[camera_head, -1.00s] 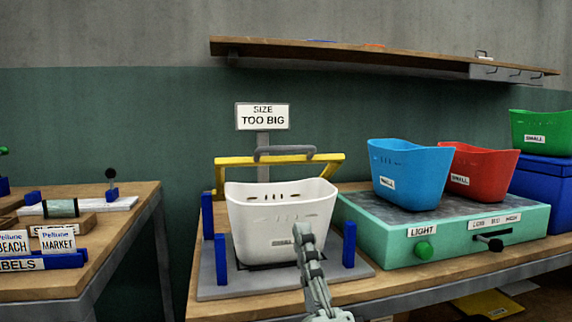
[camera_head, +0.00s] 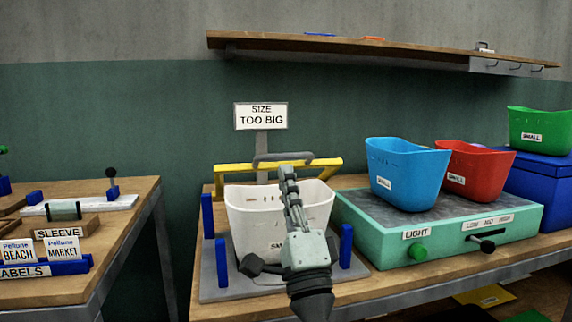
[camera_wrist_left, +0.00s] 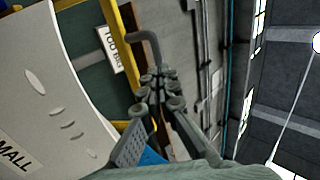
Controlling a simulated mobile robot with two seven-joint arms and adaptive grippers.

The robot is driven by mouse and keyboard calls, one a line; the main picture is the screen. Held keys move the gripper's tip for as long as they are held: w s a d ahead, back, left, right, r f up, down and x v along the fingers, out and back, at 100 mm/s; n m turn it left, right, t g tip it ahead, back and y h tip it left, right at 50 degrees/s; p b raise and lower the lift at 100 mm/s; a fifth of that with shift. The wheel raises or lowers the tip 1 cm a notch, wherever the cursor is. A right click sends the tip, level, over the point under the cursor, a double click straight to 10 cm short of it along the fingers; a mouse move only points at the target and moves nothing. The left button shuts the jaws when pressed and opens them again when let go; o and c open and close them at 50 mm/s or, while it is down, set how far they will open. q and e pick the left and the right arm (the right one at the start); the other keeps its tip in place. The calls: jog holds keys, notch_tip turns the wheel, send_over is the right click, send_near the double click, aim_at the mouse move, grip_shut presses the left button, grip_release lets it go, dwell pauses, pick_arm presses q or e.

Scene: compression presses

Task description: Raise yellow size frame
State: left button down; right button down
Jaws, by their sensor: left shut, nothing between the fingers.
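The yellow size frame (camera_head: 232,170) spans behind the white basket (camera_head: 240,205), with a grey handle (camera_head: 270,157) on its top bar. Its bar also shows in the left wrist view (camera_wrist_left: 128,22), with the grey handle (camera_wrist_left: 150,38) beside it. The white basket stands on a grey base between blue posts. My left gripper (camera_head: 288,172) is shut and empty, its fingertips in front of the basket and just below the handle in the head view. In the left wrist view the fingertips (camera_wrist_left: 158,78) are close to the handle; I cannot tell whether they touch. My right gripper is not in view.
A "SIZE TOO BIG" sign (camera_head: 261,116) stands behind the frame. To the right, blue (camera_head: 408,170) and red (camera_head: 478,172) baskets stand on a teal light box (camera_head: 450,240). A shelf (camera_head: 380,52) hangs above. A label table (camera_head: 130,220) is at the left.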

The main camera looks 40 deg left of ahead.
pick_arm(q)
jog(key=shift+w+a+r, duration=0.3)
jog(key=shift+a+r, duration=0.1)
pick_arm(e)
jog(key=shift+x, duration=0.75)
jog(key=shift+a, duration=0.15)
